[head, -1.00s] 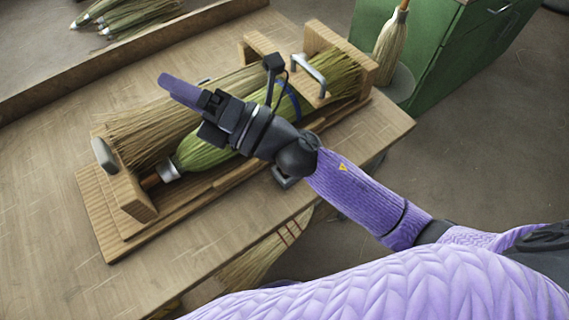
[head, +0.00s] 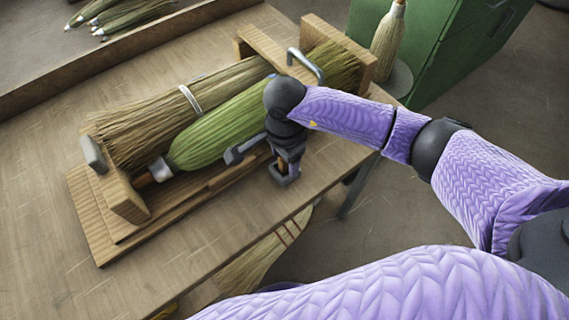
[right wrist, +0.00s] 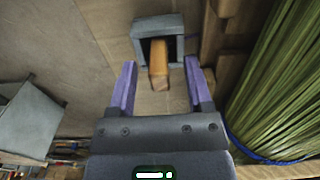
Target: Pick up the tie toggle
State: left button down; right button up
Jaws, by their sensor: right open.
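The tie toggle (right wrist: 158,62) is a small wooden peg standing in a grey square holder (right wrist: 150,28) in the right wrist view. In the head view the holder (head: 284,181) sits by the table's front edge, and the toggle is mostly hidden by my gripper. My right gripper (head: 289,165) points down over the holder. In the right wrist view its two purple fingers (right wrist: 161,84) are apart, one on each side of the toggle, with gaps showing. Nothing is gripped. My left gripper is not in view.
The green broom bundle (head: 215,128) lies in a wooden cradle (head: 125,200) just behind the holder. A straw bundle (head: 160,112) lies beyond it. A metal handle (head: 305,62) stands up at the cradle's right end. The table (head: 60,180) is bare at left.

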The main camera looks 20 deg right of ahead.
jog(key=shift+f, duration=0.2)
jog(key=shift+c, duration=0.3)
grip_shut()
